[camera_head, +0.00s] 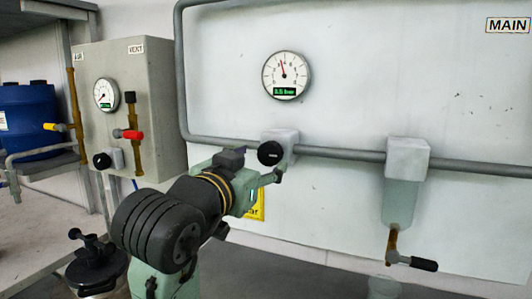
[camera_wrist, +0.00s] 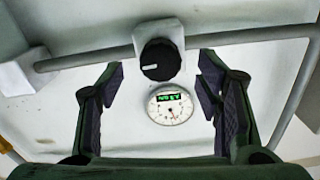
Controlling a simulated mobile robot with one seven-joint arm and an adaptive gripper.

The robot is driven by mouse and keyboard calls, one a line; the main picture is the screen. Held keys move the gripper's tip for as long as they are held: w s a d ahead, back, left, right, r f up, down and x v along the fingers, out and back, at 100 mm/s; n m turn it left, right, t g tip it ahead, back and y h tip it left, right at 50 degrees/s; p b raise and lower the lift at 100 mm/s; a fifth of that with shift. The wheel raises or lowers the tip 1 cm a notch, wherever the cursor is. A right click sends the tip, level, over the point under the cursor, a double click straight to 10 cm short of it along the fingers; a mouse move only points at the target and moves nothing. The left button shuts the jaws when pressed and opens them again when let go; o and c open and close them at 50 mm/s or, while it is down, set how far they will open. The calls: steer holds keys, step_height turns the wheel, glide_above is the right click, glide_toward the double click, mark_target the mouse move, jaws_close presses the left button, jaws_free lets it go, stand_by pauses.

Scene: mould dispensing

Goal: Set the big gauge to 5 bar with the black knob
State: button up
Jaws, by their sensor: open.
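The big gauge (camera_head: 287,75) is on the white wall panel, with its red needle a little left of straight up and a small green display that seems to read 3.5 bar. It appears upside down in the wrist view (camera_wrist: 170,105). The black knob (camera_head: 270,153) sits on a pale block on the grey pipe below the gauge. In the wrist view the knob (camera_wrist: 158,61) shows a white mark at its left side. My gripper (camera_wrist: 161,68) is open and empty, its fingers either side of the knob in the picture, with visible gaps and no clear contact.
A grey box (camera_head: 150,95) at left carries a small gauge (camera_head: 106,94), a red-handled valve (camera_head: 129,134) and another black knob (camera_head: 102,160). A blue drum (camera_head: 28,120) stands on a shelf. A black-handled tap (camera_head: 412,262) hangs at right. The pipe (camera_head: 340,153) crosses the panel.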

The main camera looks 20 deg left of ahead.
mark_target(267, 157)
steer(key=shift+w+p, duration=0.35)
steer(key=shift+w, duration=1.7)
steer(key=shift+c, duration=0.3)
steer(key=c, duration=1.1)
